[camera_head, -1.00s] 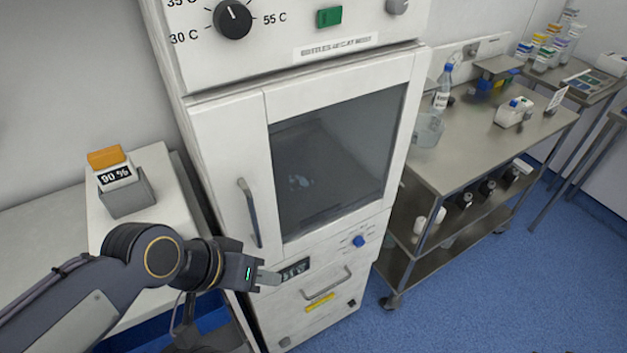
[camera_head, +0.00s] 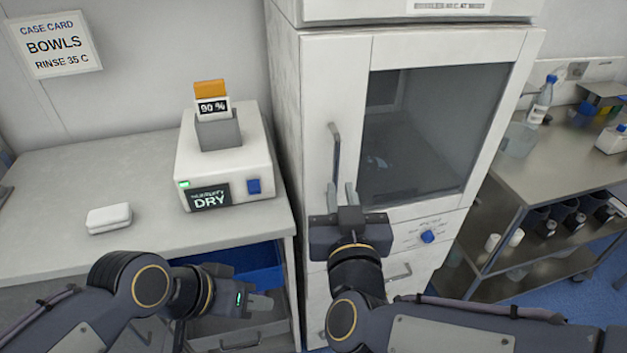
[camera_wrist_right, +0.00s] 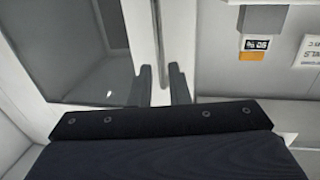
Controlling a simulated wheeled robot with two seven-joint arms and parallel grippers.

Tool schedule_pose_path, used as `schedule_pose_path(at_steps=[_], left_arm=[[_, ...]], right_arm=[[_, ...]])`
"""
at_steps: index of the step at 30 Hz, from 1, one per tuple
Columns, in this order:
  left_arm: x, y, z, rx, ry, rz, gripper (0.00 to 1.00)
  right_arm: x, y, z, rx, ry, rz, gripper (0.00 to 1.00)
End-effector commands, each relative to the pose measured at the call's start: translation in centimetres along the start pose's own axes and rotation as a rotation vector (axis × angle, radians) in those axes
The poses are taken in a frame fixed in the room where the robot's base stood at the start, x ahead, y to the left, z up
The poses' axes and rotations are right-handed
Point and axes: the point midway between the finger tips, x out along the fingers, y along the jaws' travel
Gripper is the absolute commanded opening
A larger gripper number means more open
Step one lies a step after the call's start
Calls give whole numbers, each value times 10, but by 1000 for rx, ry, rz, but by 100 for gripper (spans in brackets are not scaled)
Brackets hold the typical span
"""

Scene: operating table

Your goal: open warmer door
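The white warmer's door (camera_head: 345,95) is shut and has a dark glass window (camera_head: 430,130). Its upright grey bar handle (camera_head: 335,150) is on the door's left side. My right gripper (camera_head: 341,188) is at the lower end of this handle, with its two fingers apart. In the right wrist view, the handle (camera_wrist_right: 158,40) runs in line with the gap between the fingers (camera_wrist_right: 162,82); I cannot tell whether they touch it. My left gripper (camera_head: 262,305) is low, left of the warmer and away from the door; its finger gap is unclear.
A bench (camera_head: 50,235) at left holds a white device (camera_head: 225,165) reading DRY and a small white block (camera_head: 109,217). A blue tray (camera_head: 245,265) sits below it. A steel cart (camera_head: 560,170) stands right of the warmer.

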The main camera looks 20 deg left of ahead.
Motion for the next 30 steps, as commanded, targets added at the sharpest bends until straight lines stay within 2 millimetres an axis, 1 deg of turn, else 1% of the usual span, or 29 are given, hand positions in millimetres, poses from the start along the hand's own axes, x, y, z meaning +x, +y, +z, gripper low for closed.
schedule_pose_path(at_steps=[2,5,12,16,21,27,28,30], left_arm=[[0,0,0,0,0,0,36],[0,0,0,0,0,0,36],[-2,1,-1,0,0,0,36],[-2,1,-1,0,0,0,36],[-3,1,-1,0,0,0,36],[-3,1,-1,0,0,0,36],[-3,1,-1,0,0,0,36],[-3,1,-1,0,0,0,36]], right_arm=[[4,-2,1,-9,7,9,16],[16,-1,0,-8,8,12,16],[55,0,0,-7,7,11,16],[70,0,-1,-7,8,9,16],[77,0,-1,-6,8,8,16],[77,0,-1,-6,8,7,16],[77,0,-1,-6,8,7,13],[77,0,-1,-6,8,7,4]])
